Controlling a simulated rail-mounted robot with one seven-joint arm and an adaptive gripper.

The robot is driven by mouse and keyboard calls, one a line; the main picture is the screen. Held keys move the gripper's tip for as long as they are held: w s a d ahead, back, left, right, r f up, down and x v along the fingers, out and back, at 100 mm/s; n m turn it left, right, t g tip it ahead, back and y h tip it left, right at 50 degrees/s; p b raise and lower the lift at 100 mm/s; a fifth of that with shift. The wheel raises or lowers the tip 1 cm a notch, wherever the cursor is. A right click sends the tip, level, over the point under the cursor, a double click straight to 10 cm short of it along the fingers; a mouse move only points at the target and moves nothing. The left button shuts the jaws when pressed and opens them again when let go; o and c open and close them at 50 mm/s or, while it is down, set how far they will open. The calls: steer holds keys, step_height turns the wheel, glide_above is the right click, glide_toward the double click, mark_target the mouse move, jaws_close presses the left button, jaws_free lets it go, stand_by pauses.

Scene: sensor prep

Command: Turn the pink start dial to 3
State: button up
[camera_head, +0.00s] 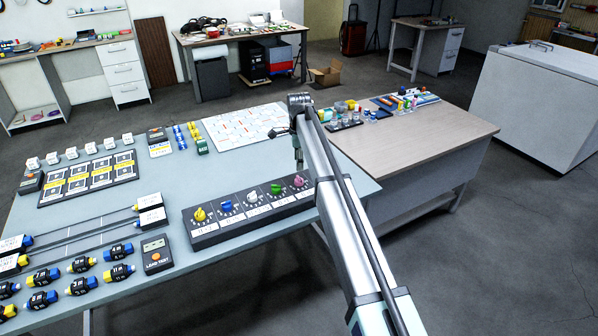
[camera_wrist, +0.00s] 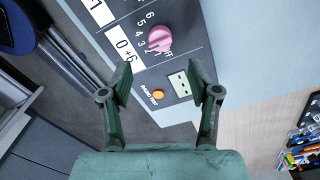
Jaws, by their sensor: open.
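The pink start dial (camera_head: 299,181) is the rightmost knob on a dark dial panel (camera_head: 215,237) at the front edge of the grey-blue table. In the wrist view the pink dial (camera_wrist: 159,38) sits beyond the fingertips, with printed numbers to its left and OFF to its lower right. I cannot tell which mark it points at. My gripper (camera_wrist: 163,82) is open and empty, its green fingers spread apart, with the dial ahead of the gap and not touched. In the head view my gripper (camera_head: 299,152) hangs above the panel's right end, partly hidden by my arm.
Yellow, blue, white and green knobs stand left of the pink one. Beside it in the wrist view are an orange button (camera_wrist: 158,94) and a small display (camera_wrist: 180,85). A lead tester (camera_head: 156,254) lies left of the panel. A wooden table (camera_head: 430,138) stands at right.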

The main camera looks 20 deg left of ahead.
step_height(320, 180, up, 4)
steer(key=shift+f, duration=0.15)
stand_by(0.4)
steer(key=s+d+f+n, duration=0.3)
steer(key=s+d+f, duration=0.4)
steer(key=d, duration=0.6)
steer(key=s+d+f+n, duration=0.2)
steer(key=s+d+f, duration=0.2)
steer(key=d+f, duration=0.65)
steer(key=s+d+f+n, duration=0.3)
steer(key=s+d+f, duration=0.35)
steer(key=d, duration=0.75)
steer(key=s+d+f+n, duration=0.2)
steer(key=s+d+f, duration=0.1)
steer(key=s+d, duration=0.5)
steer(key=s+d+f+n, duration=0.3)
steer(key=s+d, duration=0.4)
steer(key=s, duration=0.3)
steer(key=s+f+g, duration=0.3)
steer(key=s+f, duration=0.6)
steer(key=s, duration=0.4)
steer(key=s+f+g, duration=0.3)
steer(key=s+f, duration=0.6)
steer(key=s, duration=0.5)
steer(key=shift+s+a+f+g, duration=0.15)
steer(key=shift+a+f+g, duration=0.2)
steer(key=shift+a+g, duration=0.1)
